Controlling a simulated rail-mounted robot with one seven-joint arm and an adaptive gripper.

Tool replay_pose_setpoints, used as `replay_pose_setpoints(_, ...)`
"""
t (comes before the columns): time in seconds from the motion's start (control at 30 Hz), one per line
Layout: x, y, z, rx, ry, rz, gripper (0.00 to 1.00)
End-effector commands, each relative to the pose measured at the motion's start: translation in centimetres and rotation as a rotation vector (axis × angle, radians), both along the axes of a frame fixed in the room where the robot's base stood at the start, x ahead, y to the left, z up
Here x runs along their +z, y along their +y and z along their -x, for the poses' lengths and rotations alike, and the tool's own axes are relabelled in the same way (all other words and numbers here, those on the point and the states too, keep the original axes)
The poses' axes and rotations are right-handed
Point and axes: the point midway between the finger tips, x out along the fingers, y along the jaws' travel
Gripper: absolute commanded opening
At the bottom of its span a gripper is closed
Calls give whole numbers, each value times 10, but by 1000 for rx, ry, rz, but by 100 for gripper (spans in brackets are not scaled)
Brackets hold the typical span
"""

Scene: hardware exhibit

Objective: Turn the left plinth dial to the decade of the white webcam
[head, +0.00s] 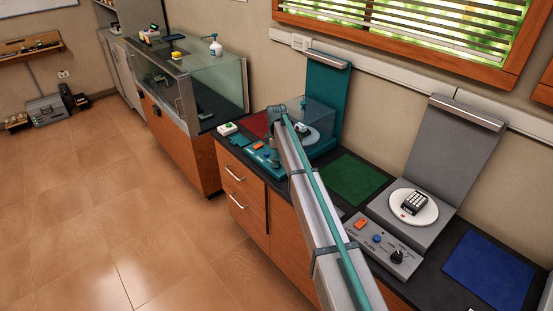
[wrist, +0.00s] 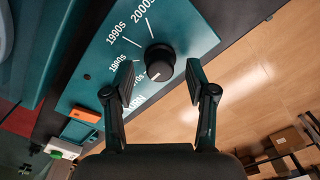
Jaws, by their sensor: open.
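The left plinth (head: 328,152) is teal, with a clear cover over a white disc (head: 312,136). A small object on the disc is too small to identify as the webcam. In the wrist view, the left plinth's black dial (wrist: 160,60) sits on a teal panel (wrist: 95,72) with white decade labels including 1990s and 2000s; lower labels are partly hidden by a finger.
The grey right plinth (head: 439,150) carries a keypad-like device (head: 414,202) on a white disc, with its own black dial (head: 397,257). A green mat (head: 352,180) lies between the plinths and a blue mat (head: 490,270) at right. An orange button (wrist: 80,131) is beside the gripper.

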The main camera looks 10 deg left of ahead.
Motion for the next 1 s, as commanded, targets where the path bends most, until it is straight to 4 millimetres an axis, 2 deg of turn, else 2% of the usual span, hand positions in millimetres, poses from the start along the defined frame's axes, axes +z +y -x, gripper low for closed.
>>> replay_pose_setpoints(0.17, -9, 0, 0, 0, 1, 0, 56)
replay_pose_setpoints(0.43, -10, 0, 0, 0, 0, 0, 55)
replay_pose_setpoints(0.77, -10, 0, 0, 0, 0, 0, 0)
replay_pose_setpoints(1.0, -10, 0, 0, -13, 1, 0, 0)
